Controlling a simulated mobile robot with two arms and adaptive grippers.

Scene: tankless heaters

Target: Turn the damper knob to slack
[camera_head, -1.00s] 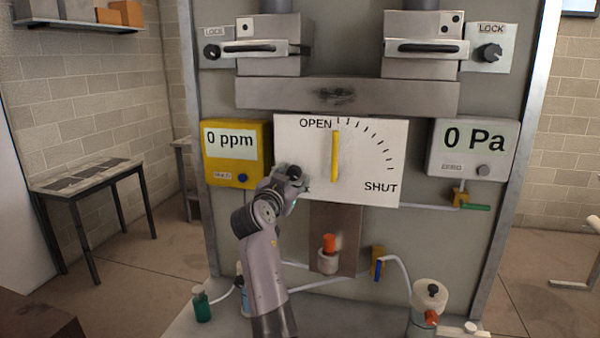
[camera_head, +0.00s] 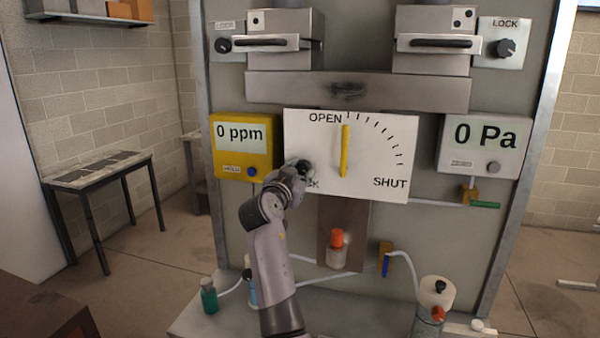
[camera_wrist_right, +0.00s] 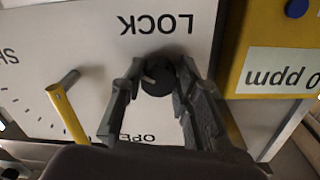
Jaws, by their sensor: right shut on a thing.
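The white damper panel (camera_head: 365,185) carries a yellow pointer (camera_head: 345,150) that stands nearly upright at OPEN, with SHUT at the lower right. The small black damper knob (camera_wrist_right: 157,80) is at the panel's lower left, and the word LOCK (camera_wrist_right: 160,24) shows beside it, upside down in the right wrist view. My right gripper (camera_head: 301,170) is at the knob, with its fingers on both sides, shut on it. In the head view the gripper hides most of the knob and part of its label. I see no slack label. My left gripper is not in view.
A yellow meter (camera_head: 243,160) reading 0 ppm sits close left of my right gripper. A grey gauge (camera_head: 480,148) reads 0 Pa at the right. Two handled metal boxes are above. Bottles, tubes and valves (camera_head: 337,245) stand below.

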